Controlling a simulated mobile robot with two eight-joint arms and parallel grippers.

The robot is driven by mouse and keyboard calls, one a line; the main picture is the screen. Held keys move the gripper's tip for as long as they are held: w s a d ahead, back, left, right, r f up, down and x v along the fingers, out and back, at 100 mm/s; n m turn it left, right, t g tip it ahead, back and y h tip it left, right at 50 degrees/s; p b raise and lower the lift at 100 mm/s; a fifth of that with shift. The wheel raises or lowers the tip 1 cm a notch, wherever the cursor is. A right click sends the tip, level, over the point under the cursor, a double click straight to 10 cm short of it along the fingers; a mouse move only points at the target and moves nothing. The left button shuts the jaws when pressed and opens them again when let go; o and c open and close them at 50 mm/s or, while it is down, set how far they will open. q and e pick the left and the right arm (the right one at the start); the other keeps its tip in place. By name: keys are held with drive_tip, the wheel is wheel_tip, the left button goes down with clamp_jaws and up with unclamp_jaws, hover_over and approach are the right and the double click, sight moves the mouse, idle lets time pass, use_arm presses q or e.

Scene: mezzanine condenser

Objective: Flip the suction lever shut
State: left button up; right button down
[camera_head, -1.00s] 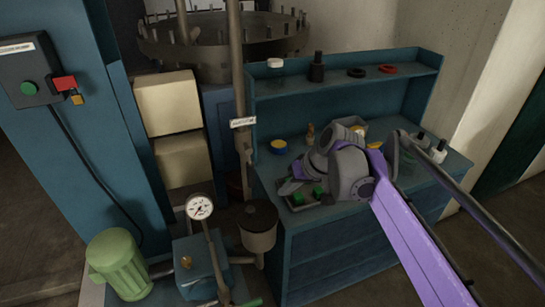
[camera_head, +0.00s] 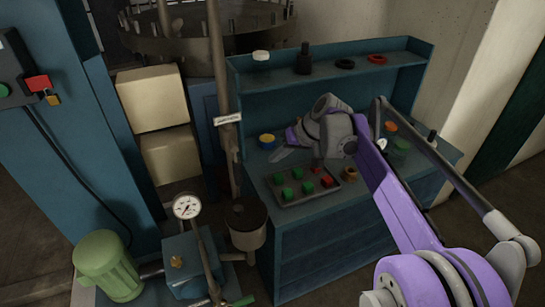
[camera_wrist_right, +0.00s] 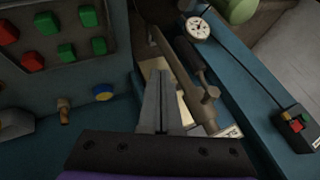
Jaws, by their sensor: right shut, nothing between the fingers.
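A grey vertical pipe (camera_head: 218,75) with a white label (camera_head: 228,118) stands left of the blue bench. In the right wrist view the pipe (camera_wrist_right: 172,60) carries a short handle-like fitting (camera_wrist_right: 209,95) near the label (camera_wrist_right: 231,131); I cannot read the label or be sure that this is the suction lever. My right gripper (camera_head: 272,157) is over the bench, behind the button tray, its fingers pointing left towards the pipe. In the right wrist view its fingers (camera_wrist_right: 158,75) are shut and empty, apart from the pipe. My left gripper is not in view.
A tray of green and red buttons (camera_head: 305,200) and a yellow-topped blue pot (camera_head: 268,141) sit on the bench (camera_head: 330,240). A shelf (camera_head: 330,85) rises behind. A gauge (camera_head: 187,206), green motor (camera_head: 108,265) and cup-shaped vessel (camera_head: 247,225) stand front left.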

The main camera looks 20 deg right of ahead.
sight(237, 166)
drive_tip(key=w+a+f, duration=0.4)
drive_tip(key=a+f, duration=0.1)
drive_tip(key=a, duration=0.2)
drive_tip(key=shift+f+p, duration=0.3)
drive_tip(key=shift+f, duration=0.1)
drive_tip(key=shift+d, duration=0.1)
